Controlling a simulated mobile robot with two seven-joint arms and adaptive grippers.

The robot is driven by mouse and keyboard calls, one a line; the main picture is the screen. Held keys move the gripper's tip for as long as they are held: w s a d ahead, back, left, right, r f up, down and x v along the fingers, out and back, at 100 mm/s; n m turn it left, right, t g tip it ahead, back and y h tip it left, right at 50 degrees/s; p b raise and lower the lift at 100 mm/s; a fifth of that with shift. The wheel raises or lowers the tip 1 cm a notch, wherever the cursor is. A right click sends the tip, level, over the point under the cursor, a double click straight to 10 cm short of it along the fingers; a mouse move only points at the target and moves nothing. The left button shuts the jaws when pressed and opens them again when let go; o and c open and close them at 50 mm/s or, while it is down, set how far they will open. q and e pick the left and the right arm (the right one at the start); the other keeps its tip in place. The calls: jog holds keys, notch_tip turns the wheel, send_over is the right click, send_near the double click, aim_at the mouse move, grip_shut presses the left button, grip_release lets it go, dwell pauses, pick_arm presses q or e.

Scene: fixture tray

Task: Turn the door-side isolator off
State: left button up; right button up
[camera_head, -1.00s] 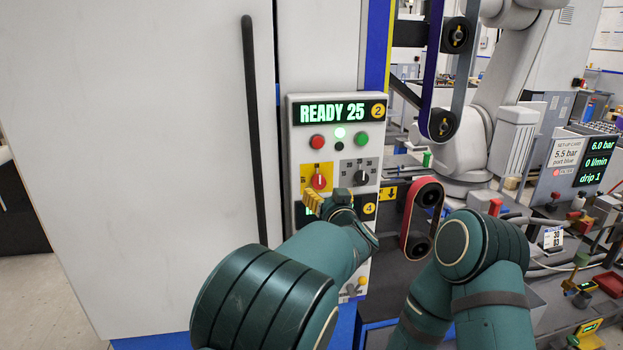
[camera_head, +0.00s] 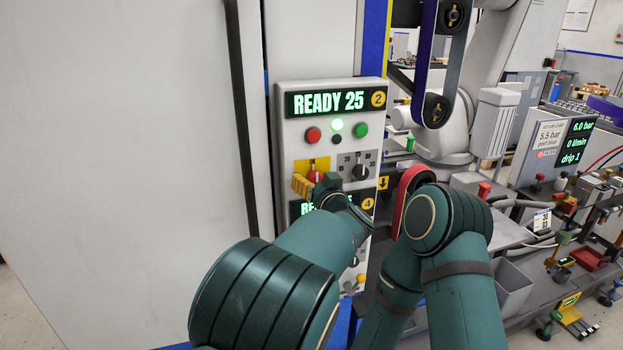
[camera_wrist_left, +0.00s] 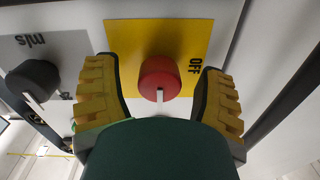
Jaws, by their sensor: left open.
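A red isolator knob (camera_wrist_left: 160,78) sits on a yellow plate (camera_wrist_left: 185,35) marked OFF at its right in the left wrist view. The knob's white mark points down in that picture, and the OFF word lies off to its side. My left gripper (camera_wrist_left: 158,98) is open, with one yellow ribbed finger on each side of the knob; whether they touch it I cannot tell. In the head view my left gripper (camera_head: 316,186) covers most of the knob and part of the yellow plate (camera_head: 318,163). My right gripper is out of view.
The panel (camera_head: 300,145) has a READY 25 display (camera_head: 330,103), red (camera_head: 313,135) and green (camera_head: 361,131) buttons and a black selector (camera_head: 360,172) close beside the yellow plate. A second display below is partly hidden by my left arm. A long dark door handle (camera_head: 240,120) stands left.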

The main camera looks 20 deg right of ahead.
pick_arm(q)
jog(key=shift+c, duration=0.2)
grip_shut()
jog(key=shift+n, duration=0.3)
jog(key=n+b, duration=0.1)
jog(key=n, duration=0.2)
jog(key=shift+n, duration=0.3)
jog(key=n+b, duration=0.2)
jog(key=n, duration=0.2)
jog(key=shift+b, duration=0.3)
jog(key=n+b, duration=0.3)
jog(key=n, duration=0.2)
jog(key=shift+n, duration=0.3)
jog(key=shift+r+n+b, duration=0.15)
jog(key=shift+n+b, duration=1.1)
jog(key=shift+n, duration=0.65)
